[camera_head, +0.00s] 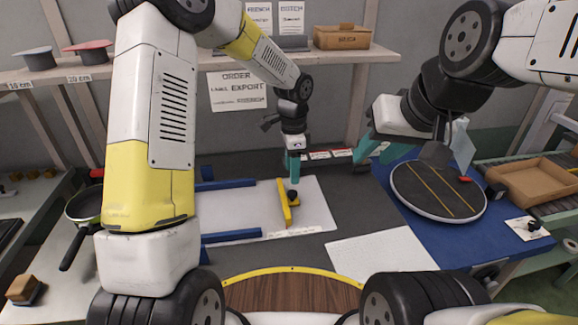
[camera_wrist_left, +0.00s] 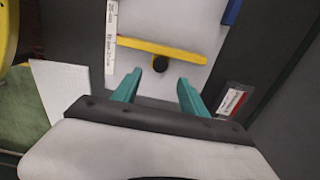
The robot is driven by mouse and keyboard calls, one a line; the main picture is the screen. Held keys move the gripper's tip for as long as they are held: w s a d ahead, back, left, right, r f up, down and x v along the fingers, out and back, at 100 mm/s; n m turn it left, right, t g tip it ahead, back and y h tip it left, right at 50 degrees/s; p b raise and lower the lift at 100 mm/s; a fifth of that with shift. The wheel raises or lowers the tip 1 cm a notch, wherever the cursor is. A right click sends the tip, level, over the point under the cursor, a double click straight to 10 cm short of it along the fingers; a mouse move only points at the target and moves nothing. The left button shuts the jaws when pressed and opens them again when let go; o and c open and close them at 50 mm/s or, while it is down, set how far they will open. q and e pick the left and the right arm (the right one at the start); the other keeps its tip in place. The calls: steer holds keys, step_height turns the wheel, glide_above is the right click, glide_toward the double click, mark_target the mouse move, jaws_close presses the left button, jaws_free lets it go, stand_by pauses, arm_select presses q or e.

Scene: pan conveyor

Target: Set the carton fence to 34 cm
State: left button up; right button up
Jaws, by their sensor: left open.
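The carton fence (camera_head: 284,206) is a yellow bar standing on a white plate (camera_head: 318,207), with a black knob (camera_head: 293,198) at its side. A printed scale strip (camera_head: 290,232) runs along the plate's near edge; its numbers are too small to read. In the left wrist view the fence (camera_wrist_left: 165,50) lies across the picture, with the knob (camera_wrist_left: 160,64) between and beyond the fingertips. My left gripper (camera_head: 293,170) is open and empty above the knob; it also shows in the left wrist view (camera_wrist_left: 158,90). My right gripper (camera_head: 376,150) is open and empty, right of the plate.
Blue rails (camera_head: 230,237) flank the plate. A round dark disc with yellow lines (camera_head: 415,190) lies on a blue surface at right, beside an open carton (camera_head: 535,183). A pan (camera_head: 85,205) stands at left. A white sheet (camera_head: 375,253) lies in front. An order sign (camera_head: 237,90) hangs behind.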

mark_target(293, 192)
arm_select(q)
steer(key=shift+w+f, duration=0.15)
steer(key=shift+f, duration=0.25)
step_height(293, 192, down, 7)
steer(key=shift+f, duration=0.1)
jaws_close()
steer(key=shift+d, duration=0.1)
stand_by(1.3)
